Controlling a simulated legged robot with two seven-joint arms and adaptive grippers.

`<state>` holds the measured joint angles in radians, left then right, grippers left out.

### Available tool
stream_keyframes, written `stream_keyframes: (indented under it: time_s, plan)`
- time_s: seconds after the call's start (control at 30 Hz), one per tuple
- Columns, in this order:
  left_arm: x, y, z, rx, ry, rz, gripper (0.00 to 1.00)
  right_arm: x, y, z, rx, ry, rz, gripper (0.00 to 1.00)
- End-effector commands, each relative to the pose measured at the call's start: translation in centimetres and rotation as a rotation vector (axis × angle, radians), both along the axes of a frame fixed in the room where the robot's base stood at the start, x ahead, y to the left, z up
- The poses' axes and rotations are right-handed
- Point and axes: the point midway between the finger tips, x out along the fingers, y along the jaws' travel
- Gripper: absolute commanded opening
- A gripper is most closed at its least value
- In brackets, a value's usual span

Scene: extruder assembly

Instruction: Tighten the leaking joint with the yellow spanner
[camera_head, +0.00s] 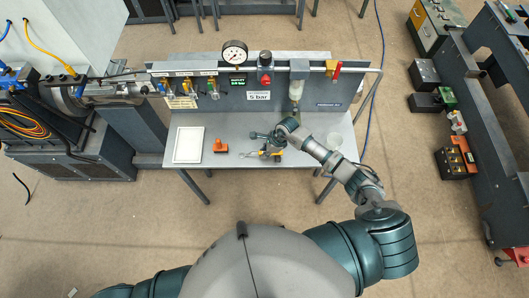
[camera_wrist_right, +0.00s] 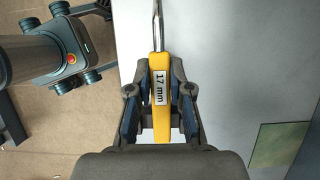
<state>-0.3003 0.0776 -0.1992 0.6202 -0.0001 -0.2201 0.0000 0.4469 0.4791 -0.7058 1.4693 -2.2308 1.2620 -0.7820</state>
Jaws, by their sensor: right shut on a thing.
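My right gripper (camera_head: 267,147) is over the middle of the grey table. In the head view only small bits of the spanner (camera_head: 276,155) show beneath the gripper. Valves and fittings (camera_head: 213,89) sit on the back panel; I cannot tell which joint leaks. My left gripper is out of view.
The panel (camera_head: 340,92) at the back carries a gauge (camera_head: 235,53) and a red knob (camera_head: 265,58). A machine with a barrel (camera_head: 115,90) stands at left.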

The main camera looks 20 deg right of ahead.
Motion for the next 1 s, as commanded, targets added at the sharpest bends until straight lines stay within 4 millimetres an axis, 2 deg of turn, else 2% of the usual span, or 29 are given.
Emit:
stream_keyframes:
  time_s: [0.23, 0.7, 0.83, 1.0]
  plan:
    - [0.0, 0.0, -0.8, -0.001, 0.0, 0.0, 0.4, -0.2, 0.1, 3.0, 0.0, -0.005, 0.003, 0.0]
    - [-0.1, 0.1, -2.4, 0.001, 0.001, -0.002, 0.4, -11.6, 3.7, 3.8, 0.002, -0.002, 0.005, 0.0]
    - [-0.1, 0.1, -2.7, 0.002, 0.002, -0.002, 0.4, -13.7, 4.4, 4.1, 0.003, -0.001, 0.003, 0.0]
    - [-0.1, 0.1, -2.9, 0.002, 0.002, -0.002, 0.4, -15.0, 4.8, 4.3, 0.002, -0.001, 0.001, 0.0]
